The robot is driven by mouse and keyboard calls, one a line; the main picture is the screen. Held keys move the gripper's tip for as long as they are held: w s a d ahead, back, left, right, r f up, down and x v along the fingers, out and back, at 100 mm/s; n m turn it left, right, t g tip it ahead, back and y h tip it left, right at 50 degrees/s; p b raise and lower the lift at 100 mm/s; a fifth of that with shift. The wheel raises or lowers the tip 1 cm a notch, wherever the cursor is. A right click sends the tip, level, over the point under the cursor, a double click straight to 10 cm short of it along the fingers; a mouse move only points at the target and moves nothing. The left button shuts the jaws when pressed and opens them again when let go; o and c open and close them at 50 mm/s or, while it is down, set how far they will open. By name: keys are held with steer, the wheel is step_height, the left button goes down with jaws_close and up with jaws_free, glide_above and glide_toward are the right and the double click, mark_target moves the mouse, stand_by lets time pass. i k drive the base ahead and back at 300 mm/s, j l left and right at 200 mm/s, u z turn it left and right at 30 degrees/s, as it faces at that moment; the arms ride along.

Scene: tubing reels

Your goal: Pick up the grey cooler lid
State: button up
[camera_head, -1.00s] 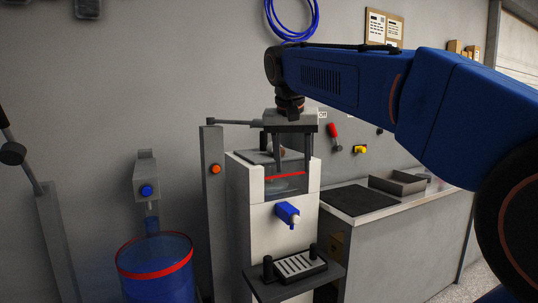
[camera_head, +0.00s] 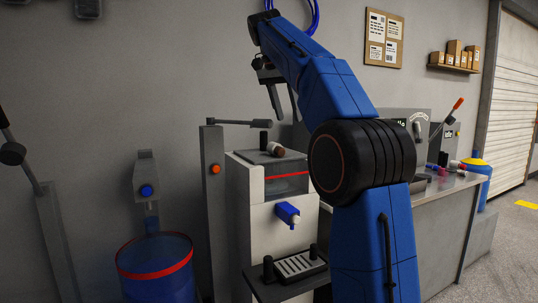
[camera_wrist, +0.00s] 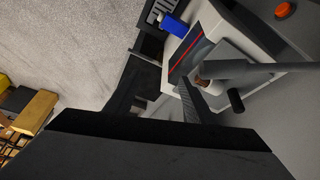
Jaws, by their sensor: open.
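The grey cooler lid (camera_head: 248,156) lies flat on top of the white cooler (camera_head: 245,200), with a dark post and a brown rounded knob standing on it. My gripper (camera_head: 283,108) is above the lid and slightly to its right in the head view, tilted, its fingers apart and empty. It touches nothing that I can see. In the wrist view the cooler (camera_wrist: 207,18) shows sideways at the upper right, with the brown knob (camera_wrist: 202,84) beside a finger.
A grey lever (camera_head: 235,122) on a post reaches across just behind the lid. A blue tap (camera_head: 288,213) and drip tray (camera_head: 296,265) stick out in front. A blue barrel (camera_head: 155,270) stands at left. A counter (camera_head: 440,215) lies right, partly behind my arm.

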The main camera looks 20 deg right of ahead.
mark_target(265, 154)
steer(key=i, duration=1)
